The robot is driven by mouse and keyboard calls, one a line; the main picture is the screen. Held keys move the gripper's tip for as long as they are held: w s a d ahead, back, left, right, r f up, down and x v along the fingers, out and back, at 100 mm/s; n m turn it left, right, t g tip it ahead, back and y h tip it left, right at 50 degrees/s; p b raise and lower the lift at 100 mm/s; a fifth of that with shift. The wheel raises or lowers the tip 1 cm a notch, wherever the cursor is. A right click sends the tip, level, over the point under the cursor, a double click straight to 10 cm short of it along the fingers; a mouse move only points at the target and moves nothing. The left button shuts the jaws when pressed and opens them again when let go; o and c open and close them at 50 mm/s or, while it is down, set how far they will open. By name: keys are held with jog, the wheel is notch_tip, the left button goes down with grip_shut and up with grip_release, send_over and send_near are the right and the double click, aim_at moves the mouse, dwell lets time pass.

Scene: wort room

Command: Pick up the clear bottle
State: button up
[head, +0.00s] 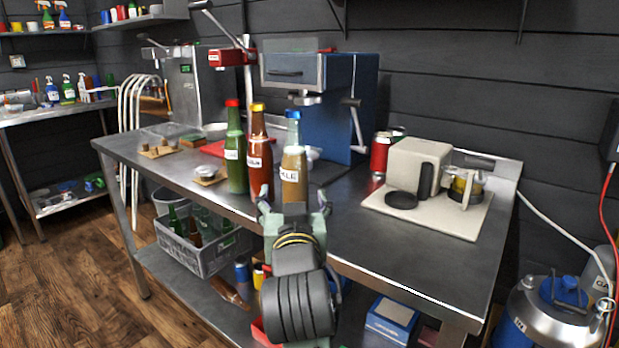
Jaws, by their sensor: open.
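The clear bottle (294,166) stands upright near the front edge of the steel bench, with a blue cap, brownish contents and a white label. My gripper (294,201) is open at the bottle's lower part, one finger showing on each side. The base of the bottle is hidden behind the gripper. I cannot tell whether the fingers touch the glass. Close to the left stand a brown bottle (259,152) with a yellow cap and a green bottle (236,150) with a red cap.
A blue machine (340,110) stands behind the bottles. To the right, a cream board (455,222) holds a cream device (414,165); red can (380,155) is beside it. The bench top (400,262) front right is clear. A grey crate (205,262) of bottles sits below.

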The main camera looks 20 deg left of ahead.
aim_at(296, 181)
jog(key=p+x, duration=0.1)
jog(key=p, duration=0.1)
jog(key=p+x, duration=0.1)
jog(key=p, duration=0.1)
jog(key=p+x, duration=0.1)
jog(key=p, duration=0.1)
jog(key=shift+r, duration=0.25)
jog(key=x, duration=0.2)
jog(key=shift+w+a+f, duration=0.15)
jog(key=shift+w+f, duration=0.1)
jog(key=shift+f, duration=0.05)
jog(key=x, duration=0.1)
jog(key=p+x, duration=0.1)
jog(key=x, duration=0.2)
jog(key=shift+w+d+r, duration=0.1)
jog(key=shift+w+d, duration=0.1)
jog(key=shift+w, duration=0.05)
jog(key=shift+w+a, duration=0.2)
jog(key=shift+w, duration=0.25)
jog(key=shift+c, duration=0.4)
grip_shut()
